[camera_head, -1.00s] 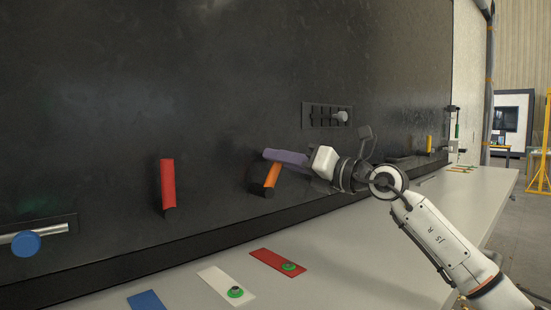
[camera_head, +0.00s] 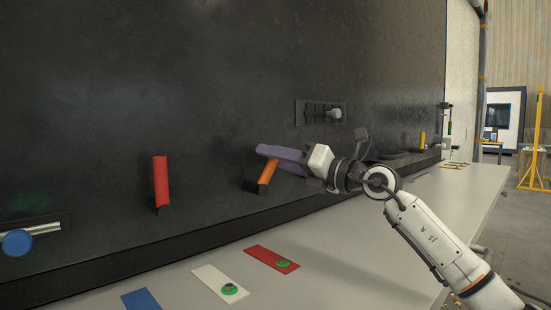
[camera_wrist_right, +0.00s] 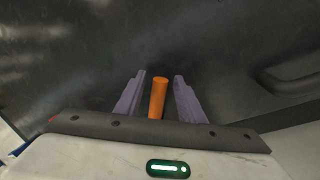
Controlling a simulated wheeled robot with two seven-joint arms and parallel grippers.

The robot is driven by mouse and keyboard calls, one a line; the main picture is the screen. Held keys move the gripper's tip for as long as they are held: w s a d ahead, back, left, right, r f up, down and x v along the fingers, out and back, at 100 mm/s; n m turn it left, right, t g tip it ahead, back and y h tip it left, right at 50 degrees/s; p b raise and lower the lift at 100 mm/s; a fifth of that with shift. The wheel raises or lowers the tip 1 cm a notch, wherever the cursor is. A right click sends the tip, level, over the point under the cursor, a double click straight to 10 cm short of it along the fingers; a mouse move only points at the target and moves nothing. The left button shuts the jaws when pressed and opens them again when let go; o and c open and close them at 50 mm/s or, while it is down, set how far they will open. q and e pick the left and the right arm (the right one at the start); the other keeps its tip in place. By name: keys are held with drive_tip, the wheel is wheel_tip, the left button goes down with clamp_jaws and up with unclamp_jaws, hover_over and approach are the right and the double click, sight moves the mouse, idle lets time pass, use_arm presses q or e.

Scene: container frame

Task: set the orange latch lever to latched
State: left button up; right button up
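The orange latch lever (camera_head: 268,171) is on the dark upright panel, tilted up and to the right from a black base (camera_head: 255,187). My right gripper (camera_head: 278,153) has its purple fingers at the lever's upper part and hides some of it in the head view. In the right wrist view the orange lever (camera_wrist_right: 158,97) stands between the two purple fingers (camera_wrist_right: 155,95), nearer the left one. A gap shows on both sides, wider on the right, so the gripper is open around the lever. My left gripper is not in view.
A red lever (camera_head: 160,181) stands upright on the panel to the left, with a blue knob (camera_head: 17,242) farther left. A slotted plate with a grey knob (camera_head: 334,115) is above right. Below, the grey ledge (camera_head: 350,235) holds flat coloured plates, including a red one (camera_head: 270,257).

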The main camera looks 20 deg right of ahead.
drive_tip(key=b+v, duration=0.3)
drive_tip(key=v, duration=0.7)
drive_tip(key=shift+s+b, duration=0.15)
drive_tip(key=shift+b, duration=0.2)
